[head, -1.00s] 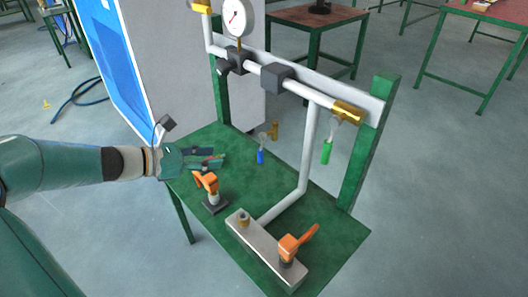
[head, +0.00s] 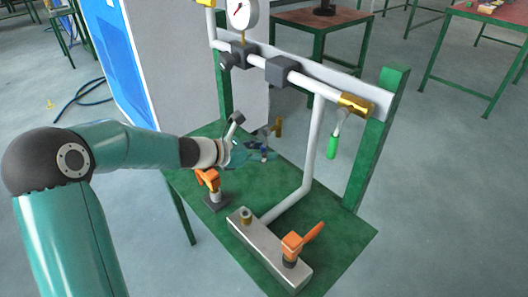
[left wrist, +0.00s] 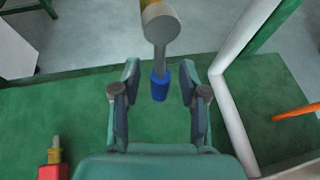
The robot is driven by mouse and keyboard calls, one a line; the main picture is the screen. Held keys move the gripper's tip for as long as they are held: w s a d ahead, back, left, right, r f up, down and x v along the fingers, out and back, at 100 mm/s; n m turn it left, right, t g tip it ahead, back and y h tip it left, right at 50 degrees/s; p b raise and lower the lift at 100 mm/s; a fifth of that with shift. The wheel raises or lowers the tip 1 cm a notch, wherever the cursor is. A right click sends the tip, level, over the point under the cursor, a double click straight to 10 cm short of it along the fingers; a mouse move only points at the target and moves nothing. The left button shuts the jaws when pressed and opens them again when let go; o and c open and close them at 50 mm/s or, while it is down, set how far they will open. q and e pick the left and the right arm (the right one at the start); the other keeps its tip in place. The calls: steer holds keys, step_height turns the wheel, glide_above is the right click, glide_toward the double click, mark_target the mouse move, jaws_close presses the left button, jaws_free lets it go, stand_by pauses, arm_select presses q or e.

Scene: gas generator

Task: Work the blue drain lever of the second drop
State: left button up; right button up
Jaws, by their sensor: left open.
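The blue drain lever (left wrist: 159,86) hangs from a grey stem under a brass fitting; in the left wrist view its blue grip lies between the two open fingers of my left gripper (left wrist: 159,98), with a visible gap on each side. In the head view the left gripper (head: 258,153) is at the lever, above the green table, and mostly hides the blue grip. The brass drain valve (head: 277,128) shows just behind it. My right gripper is not in view.
A green-handled lever (head: 332,146) hangs to the right, below the white pipe. Orange-handled valves stand on the green table (head: 338,238), one left (head: 209,181) near my left arm and one at the front (head: 300,243). A vertical white pipe (left wrist: 232,110) runs right of my left gripper.

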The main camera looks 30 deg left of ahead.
arm_select(q)
jaws_close()
stand_by(0.3)
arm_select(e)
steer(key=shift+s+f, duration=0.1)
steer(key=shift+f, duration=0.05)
